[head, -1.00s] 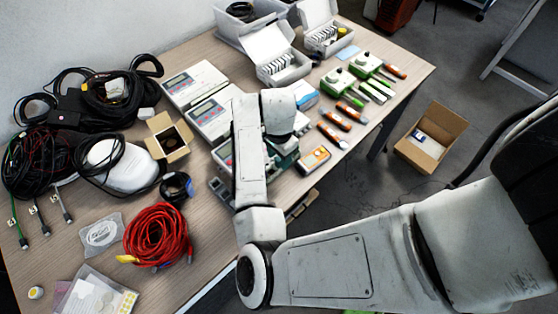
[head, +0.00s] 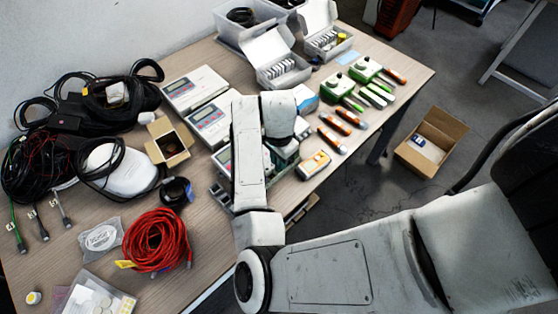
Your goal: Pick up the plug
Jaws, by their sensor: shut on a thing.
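My white arm comes in from the right, bends at the elbow and reaches over the middle of the table. Its wrist (head: 279,112) is above the grey devices, and the wrist and forearm hide my gripper's jaws and whatever is between them. No plug can be made out with certainty. Several cable ends with metal connectors (head: 41,228) lie on the left of the table, far from my wrist.
Black cables (head: 108,97), an open small carton (head: 167,140) and a red cable coil (head: 156,241) lie left of my arm. Orange-handled tools (head: 349,116) and an orange meter (head: 314,165) lie right. White boxes (head: 268,52) stand behind. A cardboard box (head: 432,141) is on the floor.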

